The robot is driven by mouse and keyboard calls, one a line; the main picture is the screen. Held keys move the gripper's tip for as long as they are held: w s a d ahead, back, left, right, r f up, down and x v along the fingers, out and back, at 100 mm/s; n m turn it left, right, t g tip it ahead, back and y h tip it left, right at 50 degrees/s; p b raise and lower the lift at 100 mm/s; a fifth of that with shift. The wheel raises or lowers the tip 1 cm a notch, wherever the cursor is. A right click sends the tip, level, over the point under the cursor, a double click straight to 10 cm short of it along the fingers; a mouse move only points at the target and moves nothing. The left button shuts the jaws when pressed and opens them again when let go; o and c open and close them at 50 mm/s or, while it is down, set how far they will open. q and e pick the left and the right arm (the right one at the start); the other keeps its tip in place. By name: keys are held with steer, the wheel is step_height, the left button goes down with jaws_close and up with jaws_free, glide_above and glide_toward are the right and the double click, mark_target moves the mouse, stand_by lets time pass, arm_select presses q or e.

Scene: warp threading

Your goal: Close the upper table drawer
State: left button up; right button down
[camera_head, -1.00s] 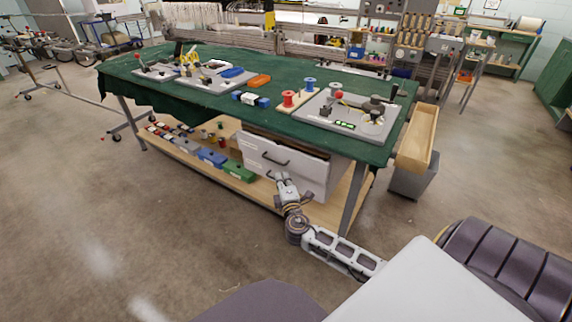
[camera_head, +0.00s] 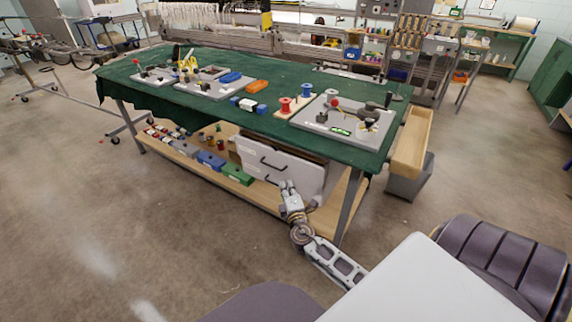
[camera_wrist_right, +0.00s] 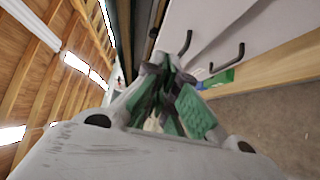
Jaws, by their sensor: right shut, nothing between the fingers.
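The white drawer unit (camera_head: 300,178) stands under the right part of the green-topped table (camera_head: 200,122). Its front carries two dark handles, the upper one (camera_head: 273,163) above the lower one. A dark gap shows along the top of the front, so the upper drawer looks somewhat out; how far is unclear. My right gripper (camera_head: 288,188) is shut and empty, low in front of the unit's right part. In the right wrist view its fingers (camera_wrist_right: 170,98) lie below the handles (camera_wrist_right: 228,60) and the white front (camera_wrist_right: 225,20); contact cannot be told. My left gripper is out of view.
A wooden shelf (camera_head: 264,196) under the table holds blue boxes, a green box (camera_head: 237,174) and spools. A table leg (camera_head: 348,208) stands right of the drawer unit. A wooden tray (camera_head: 412,145) and a grey bin (camera_head: 408,180) are at the table's right end. Floor in front is clear.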

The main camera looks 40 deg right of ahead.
steer(key=shift+w, duration=0.15)
stand_by(0.3)
glide_toward(284, 156)
steer(key=shift+w+a, duration=1.1)
steer(key=shift+w, duration=0.4)
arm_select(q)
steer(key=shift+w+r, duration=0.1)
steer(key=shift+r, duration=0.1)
arm_select(e)
steer(key=shift+w+d, duration=0.25)
steer(key=shift+d, duration=0.4)
steer(key=shift+w+d, duration=0.25)
steer(key=shift+d, duration=0.35)
steer(key=shift+w+d, duration=0.3)
steer(key=shift+d, duration=0.35)
